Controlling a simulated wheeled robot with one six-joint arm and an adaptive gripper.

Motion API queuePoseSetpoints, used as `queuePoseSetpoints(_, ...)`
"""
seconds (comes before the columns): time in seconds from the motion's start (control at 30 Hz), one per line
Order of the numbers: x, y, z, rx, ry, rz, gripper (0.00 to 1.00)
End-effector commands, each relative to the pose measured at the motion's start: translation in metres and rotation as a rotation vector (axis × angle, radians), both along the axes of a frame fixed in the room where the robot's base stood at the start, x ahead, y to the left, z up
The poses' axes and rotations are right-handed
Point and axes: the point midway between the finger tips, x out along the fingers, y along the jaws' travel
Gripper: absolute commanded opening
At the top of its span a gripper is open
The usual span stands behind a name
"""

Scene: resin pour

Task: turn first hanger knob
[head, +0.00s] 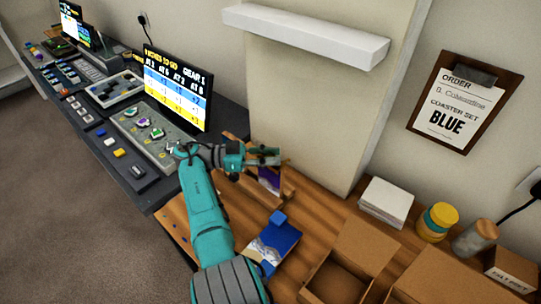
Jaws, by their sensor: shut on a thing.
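My gripper (266,156), at the end of my teal arm, is at a small wooden rack (287,188) near the wall, on the wooden worktop. It is shut on a small part there, too small and covered to make out clearly. No hanger knob can be told apart in this view. A dark purple item (269,179) shows in the rack, just below the fingers.
A blue box (274,243) and an open cardboard box (350,265) stand on the wooden worktop (309,208). White sheets (386,201) and a yellow-lidded jar (437,221) are to the right. A screen (178,87) and control panel (143,137) stand left.

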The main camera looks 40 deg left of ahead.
Motion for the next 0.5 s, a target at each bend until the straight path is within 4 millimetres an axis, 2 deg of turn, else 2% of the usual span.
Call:
queuePoseSetpoints(0.37, -0.0001, -0.001, -0.0025, -0.002, 0.004, -0.002, 0.0)
queuePoseSetpoints(0.4, -0.0001, -0.001, -0.0025, -0.002, 0.004, -0.002, 0.31)
queuePoseSetpoints(0.5, -0.0001, -0.0008, -0.0021, -0.002, 0.004, -0.002, 0.54)
